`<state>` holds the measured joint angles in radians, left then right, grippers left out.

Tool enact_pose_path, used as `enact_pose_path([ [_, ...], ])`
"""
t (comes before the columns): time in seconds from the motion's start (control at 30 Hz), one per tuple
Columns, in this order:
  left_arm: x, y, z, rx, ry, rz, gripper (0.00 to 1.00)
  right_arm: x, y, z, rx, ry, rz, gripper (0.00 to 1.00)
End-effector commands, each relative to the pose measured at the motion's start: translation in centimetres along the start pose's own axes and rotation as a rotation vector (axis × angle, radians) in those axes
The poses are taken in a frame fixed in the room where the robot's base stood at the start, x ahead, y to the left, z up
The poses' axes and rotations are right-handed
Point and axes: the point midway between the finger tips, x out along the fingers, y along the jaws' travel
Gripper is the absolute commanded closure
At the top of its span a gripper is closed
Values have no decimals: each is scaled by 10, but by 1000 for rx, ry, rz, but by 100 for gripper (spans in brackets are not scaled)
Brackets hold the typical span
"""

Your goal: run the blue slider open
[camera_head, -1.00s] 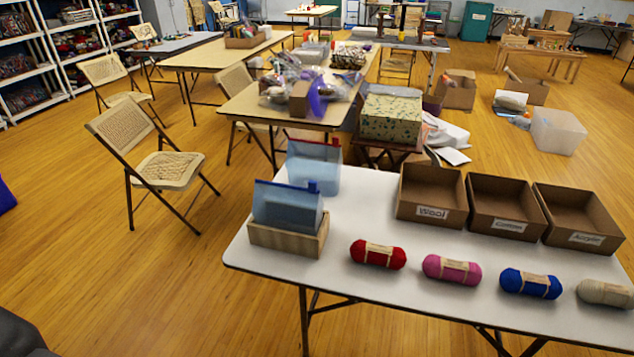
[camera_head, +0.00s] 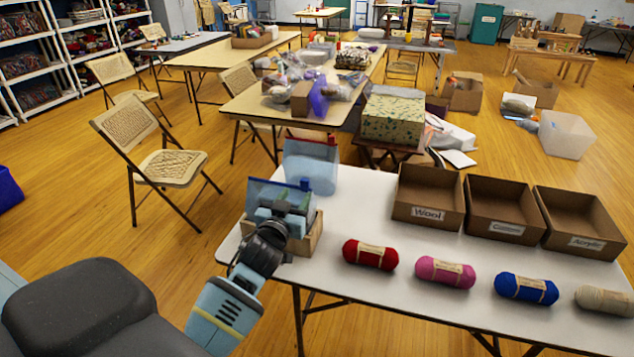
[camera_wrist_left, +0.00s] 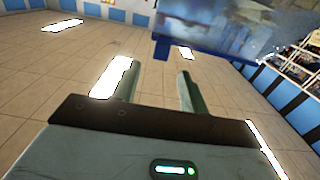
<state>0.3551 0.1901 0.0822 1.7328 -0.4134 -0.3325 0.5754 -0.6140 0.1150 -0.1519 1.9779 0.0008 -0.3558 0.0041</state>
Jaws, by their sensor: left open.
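A clear bluish zip bag (camera_head: 263,188) with a blue top rail stands in a wooden holder (camera_head: 313,238) at the table's left end. Its blue slider (camera_head: 305,184) is a small tab at the rail's right end. In the left wrist view the blue slider (camera_wrist_left: 161,48) shows just beyond and between the fingertips, on the bag's blue rail (camera_wrist_left: 205,59). My left gripper (camera_head: 285,200) is in front of the bag and hides much of it. In the wrist view the left gripper (camera_wrist_left: 157,72) is open, with nothing between its fingers. My right gripper is out of view.
A second clear bag (camera_head: 312,165) with a red rail stands just behind. Red (camera_head: 370,255), pink (camera_head: 445,272), blue (camera_head: 526,288) and cream yarn lies along the front. Labelled boxes (camera_head: 428,212) stand behind the yarn. White tabletop (camera_head: 350,205) is clear between.

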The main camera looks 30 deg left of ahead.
Motion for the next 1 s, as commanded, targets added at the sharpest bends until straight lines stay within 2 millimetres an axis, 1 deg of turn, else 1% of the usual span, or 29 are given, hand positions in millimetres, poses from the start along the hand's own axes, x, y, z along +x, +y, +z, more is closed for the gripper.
enact_pose_path([
  [0.13, 1, 0, 0, 1, -1, 0, 56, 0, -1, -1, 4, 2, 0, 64],
  [0.23, 6, 0, 0, 1, -1, 0, 56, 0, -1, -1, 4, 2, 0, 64],
  [0.37, 22, 0, 0, 2, -1, 0, 56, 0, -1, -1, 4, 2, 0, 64],
  [0.6, 55, 0, 0, 2, -1, 0, 56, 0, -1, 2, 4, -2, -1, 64],
  [0.7, 65, 0, 2, 1, -2, 0, 56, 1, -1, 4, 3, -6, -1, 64],
  [0.83, 74, 0, 2, 2, -2, 1, 56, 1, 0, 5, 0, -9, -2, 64],
  [1.0, 78, 0, 1, 3, -2, 1, 56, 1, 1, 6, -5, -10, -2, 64],
])
